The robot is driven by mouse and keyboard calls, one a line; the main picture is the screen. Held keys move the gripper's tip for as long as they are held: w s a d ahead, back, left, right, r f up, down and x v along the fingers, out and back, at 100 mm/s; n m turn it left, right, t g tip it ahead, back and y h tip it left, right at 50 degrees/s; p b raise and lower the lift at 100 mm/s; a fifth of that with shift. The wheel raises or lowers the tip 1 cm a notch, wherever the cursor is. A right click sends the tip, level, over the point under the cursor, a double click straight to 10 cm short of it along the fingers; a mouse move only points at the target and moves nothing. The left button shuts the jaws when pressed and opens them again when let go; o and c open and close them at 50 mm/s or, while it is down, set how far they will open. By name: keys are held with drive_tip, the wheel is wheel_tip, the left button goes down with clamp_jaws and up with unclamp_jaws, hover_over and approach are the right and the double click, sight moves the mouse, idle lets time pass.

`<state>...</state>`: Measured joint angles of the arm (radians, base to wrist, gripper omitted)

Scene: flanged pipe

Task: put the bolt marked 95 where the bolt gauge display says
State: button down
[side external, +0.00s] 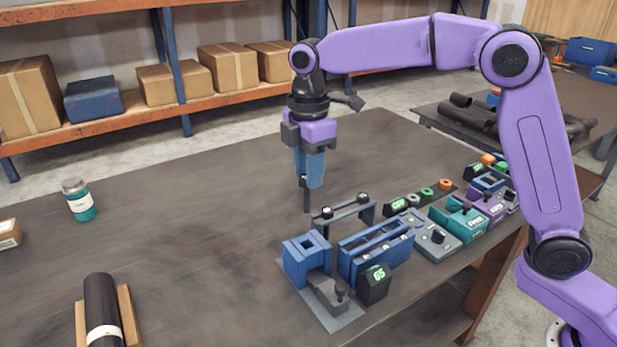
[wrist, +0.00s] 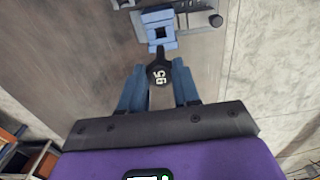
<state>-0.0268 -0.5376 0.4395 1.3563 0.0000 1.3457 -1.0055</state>
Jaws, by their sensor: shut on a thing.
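My gripper (side external: 311,180) is shut on a dark bolt (side external: 307,200) and holds it upright above the table, shank hanging down. In the wrist view my gripper (wrist: 157,88) has the round black head of the bolt (wrist: 158,74) between its blue fingertips, with white digits that read 95. A blue block with a square opening (side external: 306,258) stands in front of the bolt; it also shows in the wrist view (wrist: 159,28). Beside it a black display (side external: 376,282) shows green digits, apparently 65. The bolt's tip is apart from the block.
A dark rack (side external: 347,213) with two round-headed pieces stands close right of the bolt. A long blue slotted fixture (side external: 376,248) is beyond the block. More coloured fixtures (side external: 460,220) and another green-lit display (side external: 396,205) are at right. The left table is mostly clear.

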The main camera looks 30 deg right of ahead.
drive_tip(key=shift+r, duration=2.1)
drive_tip(key=shift+f, duration=0.1)
drive_tip(key=s+d+f, duration=0.2)
drive_tip(key=d+f, duration=0.3)
drive_tip(key=d, duration=0.2)
drive_tip(key=s+d+f, duration=0.3)
drive_tip(key=d+f, duration=0.2)
drive_tip(key=d, duration=0.2)
drive_tip(key=shift+d, duration=0.3)
drive_tip(key=shift+f, duration=0.2)
drive_tip(key=shift+f, duration=1)
drive_tip(key=shift+f, duration=0.1)
drive_tip(key=shift+f, duration=1.85)
